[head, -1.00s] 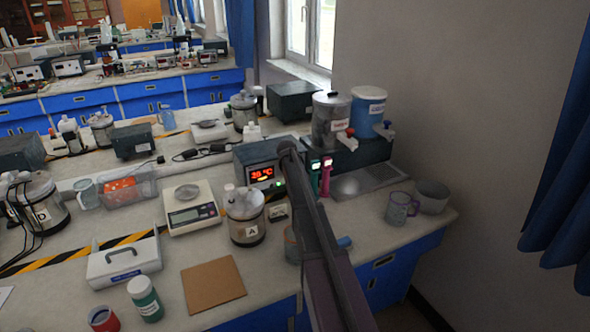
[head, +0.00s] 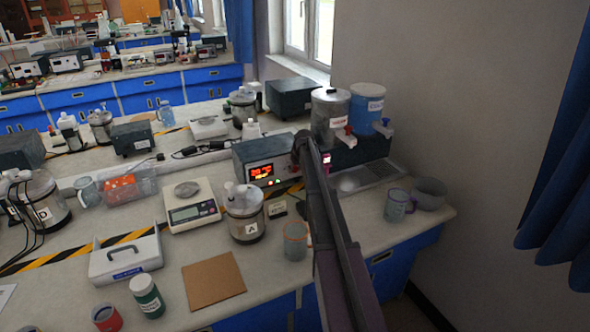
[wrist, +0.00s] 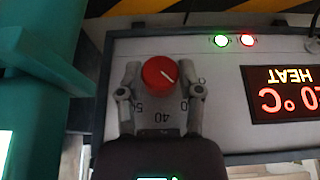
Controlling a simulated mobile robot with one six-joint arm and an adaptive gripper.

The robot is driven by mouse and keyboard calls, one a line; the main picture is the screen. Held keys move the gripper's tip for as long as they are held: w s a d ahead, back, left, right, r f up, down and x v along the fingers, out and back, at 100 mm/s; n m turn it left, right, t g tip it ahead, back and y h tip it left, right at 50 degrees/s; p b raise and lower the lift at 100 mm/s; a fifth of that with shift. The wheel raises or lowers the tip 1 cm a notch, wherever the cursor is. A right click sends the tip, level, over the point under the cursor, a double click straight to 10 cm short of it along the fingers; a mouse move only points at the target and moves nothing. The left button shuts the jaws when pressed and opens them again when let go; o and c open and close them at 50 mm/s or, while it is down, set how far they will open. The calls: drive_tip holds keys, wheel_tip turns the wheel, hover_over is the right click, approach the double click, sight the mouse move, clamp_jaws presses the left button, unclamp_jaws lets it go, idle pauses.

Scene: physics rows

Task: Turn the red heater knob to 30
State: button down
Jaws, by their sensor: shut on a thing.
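The red knob (wrist: 159,73) sits on the grey heater (wrist: 222,112) in the wrist view, seen upside down. Its white line points to the lower right. Around it I read 50 at lower left, 40 below and a partly covered number ending in 0 at lower right. My gripper (wrist: 162,84) is shut on the knob, one finger on each side. In the head view the heater (head: 243,168) stands at the back of the bench with a glowing red display (head: 261,171). My arm hides the knob and my gripper there.
A teal object (wrist: 40,60) stands close beside my gripper in the wrist view. Jar A (head: 245,228) and a glass beaker (head: 295,240) stand in front of the heater. Two drums with taps, one grey (head: 329,108), one blue (head: 367,100), stand behind at right.

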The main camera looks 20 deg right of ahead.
drive_tip(key=shift+s, duration=0.1)
drive_tip(key=shift+c, duration=1.3)
unclamp_jaws()
drive_tip(key=shift+a+h, duration=0.1)
drive_tip(key=shift+h, duration=0.3)
drive_tip(key=shift+a+f+n+h+b, duration=0.1)
drive_tip(key=shift+n+h+b, duration=0.25)
drive_tip(key=shift+h, duration=0.6)
drive_tip(key=shift+a+f+n+h+b, duration=0.15)
drive_tip(key=shift+h+b, duration=0.4)
drive_tip(key=shift+h, duration=0.4)
drive_tip(key=shift+n+t+h+b, duration=0.4)
drive_tip(key=shift+h+b, duration=1.15)
drive_tip(key=shift+h, duration=0.15)
